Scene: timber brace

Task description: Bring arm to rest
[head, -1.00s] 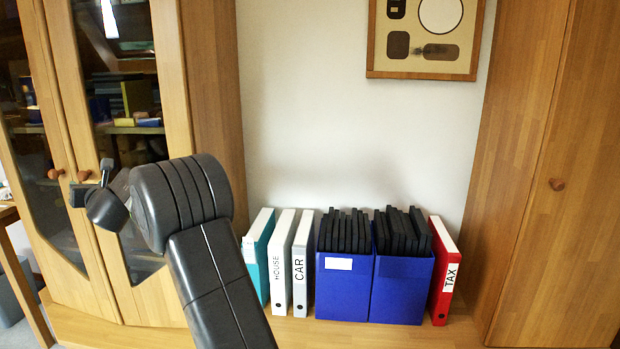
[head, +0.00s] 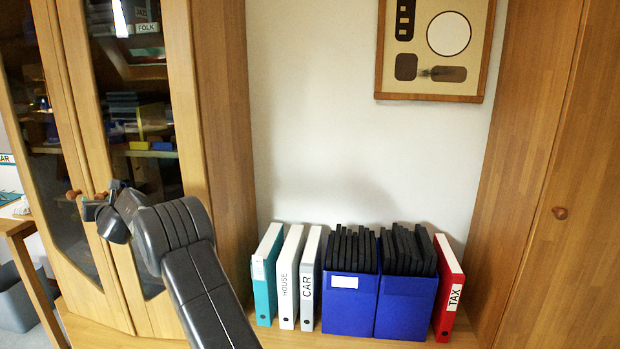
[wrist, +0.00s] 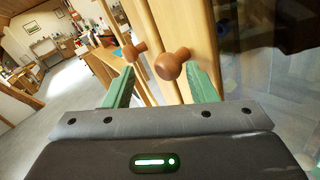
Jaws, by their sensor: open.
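My gripper (wrist: 162,82) shows in the wrist view as two green fingers spread apart, with nothing held between them. Two round wooden knobs (wrist: 172,65) of the glass-doored cabinet appear between and just above the fingertips; I cannot tell the exact gap, but no grip on them shows. In the head view my dark arm reaches up from the bottom toward the left, its end in front of the cabinet doors (head: 180,120). The fingers are not clear there. The doors look shut or nearly so.
Binders and blue boxes (head: 348,305) of dark folders stand on a wooden ledge against the wall, right of my arm. A framed panel (head: 380,60) hangs above. A tall wooden cupboard (head: 540,180) stands at right. The wrist view shows open floor (wrist: 60,90) at left.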

